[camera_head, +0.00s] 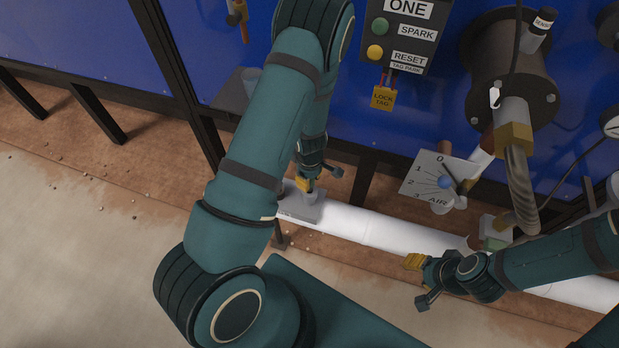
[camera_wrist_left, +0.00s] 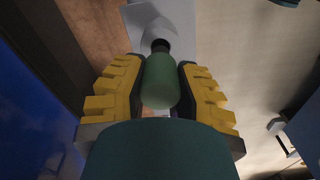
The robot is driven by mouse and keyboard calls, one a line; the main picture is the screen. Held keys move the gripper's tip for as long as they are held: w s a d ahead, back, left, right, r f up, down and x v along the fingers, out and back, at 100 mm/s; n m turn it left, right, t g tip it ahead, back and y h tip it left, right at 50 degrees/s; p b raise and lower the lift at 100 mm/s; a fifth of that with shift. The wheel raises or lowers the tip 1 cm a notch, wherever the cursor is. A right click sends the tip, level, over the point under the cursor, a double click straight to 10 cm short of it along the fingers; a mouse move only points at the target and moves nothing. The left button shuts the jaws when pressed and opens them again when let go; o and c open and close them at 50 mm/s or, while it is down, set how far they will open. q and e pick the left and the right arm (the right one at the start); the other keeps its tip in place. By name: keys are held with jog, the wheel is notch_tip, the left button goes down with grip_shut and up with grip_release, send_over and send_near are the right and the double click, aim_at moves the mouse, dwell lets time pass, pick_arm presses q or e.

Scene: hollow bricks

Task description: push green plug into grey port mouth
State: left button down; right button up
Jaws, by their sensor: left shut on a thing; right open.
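The green plug (camera_wrist_left: 160,82) is between the yellow ridged fingers of my left gripper (camera_wrist_left: 158,70), which is shut on it. Its dark end points up the left wrist view, at the grey port (camera_wrist_left: 142,18). The dark end meets or overlaps the port in that view; I cannot tell whether it is inside the mouth. In the head view my left gripper (camera_head: 304,185) is just above the grey port (camera_head: 303,207) on the white pipe, and the plug is hidden there. My right gripper (camera_head: 413,263) is open and empty, low on the right.
The white pipe (camera_head: 365,226) runs along the blue panel (camera_head: 110,40). Near my right arm are an air dial (camera_head: 430,180) and a thick hose (camera_head: 520,185). A control box (camera_head: 400,35) with a yellow lock tag (camera_head: 383,98) hangs above.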

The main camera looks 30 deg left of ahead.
pick_arm(q)
jog(key=shift+f+b, duration=1.65)
jog(key=shift+f, duration=0.4)
jog(key=c, duration=0.7)
grip_release()
jog(key=shift+c, duration=0.2)
notch_tip(320, 180, up, 12)
jog(key=shift+s+r, duration=0.1)
